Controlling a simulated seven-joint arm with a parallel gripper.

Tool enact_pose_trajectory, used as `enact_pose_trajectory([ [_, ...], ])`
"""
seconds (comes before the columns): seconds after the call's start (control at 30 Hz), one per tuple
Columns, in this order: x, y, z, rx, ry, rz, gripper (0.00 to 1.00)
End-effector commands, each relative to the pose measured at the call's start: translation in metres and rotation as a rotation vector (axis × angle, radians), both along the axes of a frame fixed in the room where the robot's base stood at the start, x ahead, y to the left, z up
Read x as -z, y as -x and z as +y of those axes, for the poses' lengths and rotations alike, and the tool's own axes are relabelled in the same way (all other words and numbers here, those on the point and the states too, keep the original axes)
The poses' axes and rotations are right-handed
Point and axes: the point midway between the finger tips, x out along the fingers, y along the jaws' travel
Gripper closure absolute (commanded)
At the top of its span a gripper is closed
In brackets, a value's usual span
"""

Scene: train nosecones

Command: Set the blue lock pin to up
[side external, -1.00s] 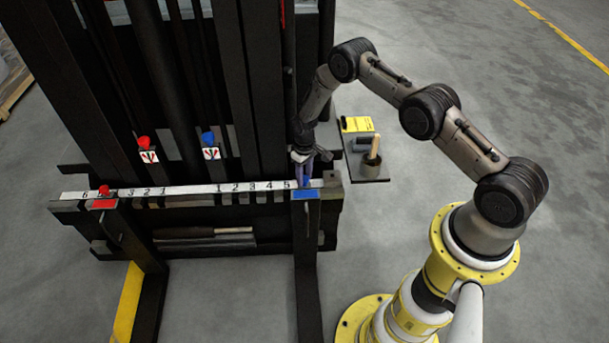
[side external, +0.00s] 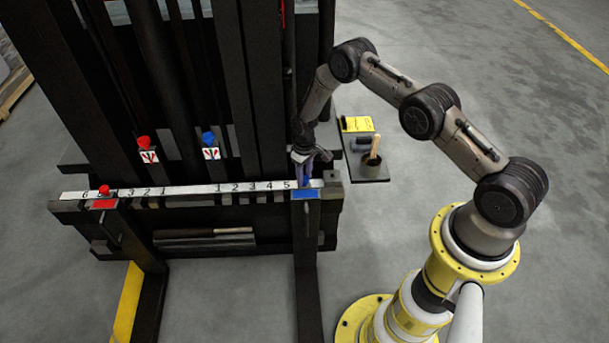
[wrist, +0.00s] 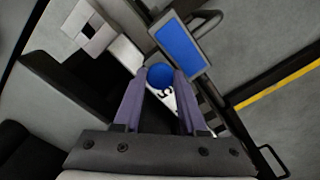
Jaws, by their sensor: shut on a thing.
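The blue lock pin shows as a round blue knob (wrist: 160,76) in the wrist view, between the two fingertips. My gripper (wrist: 160,85) is shut on it, with a purple-grey finger on each side. In the side external view my gripper (side external: 305,168) points down at the right end of the numbered white rail, just past the 5, and largely hides the pin. The blue plate (side external: 305,194) of the right fork sits directly in front of the pin. I cannot tell the pin's height from these frames.
A red pin (side external: 104,190) and red plate (side external: 103,204) are on the left fork. Red (side external: 144,142) and blue (side external: 208,138) levers stand behind the numbered rail (side external: 200,190).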

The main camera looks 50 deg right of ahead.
Motion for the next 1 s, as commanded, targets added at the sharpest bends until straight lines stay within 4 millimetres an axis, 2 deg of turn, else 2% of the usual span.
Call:
enact_pose_trajectory([
  [0.3,-0.031,0.000,0.000,0.000,0.000,0.001,1.00],
  [0.63,-0.036,0.000,0.000,0.000,0.000,0.003,1.00],
  [0.67,-0.036,0.000,0.000,0.000,0.000,0.003,0.57],
  [0.7,-0.036,0.000,0.000,0.000,0.000,0.002,0.50],
  [0.83,-0.035,0.000,0.000,0.000,0.000,0.002,0.28],
  [1.0,-0.035,0.000,0.000,0.000,0.000,0.001,0.28],
])
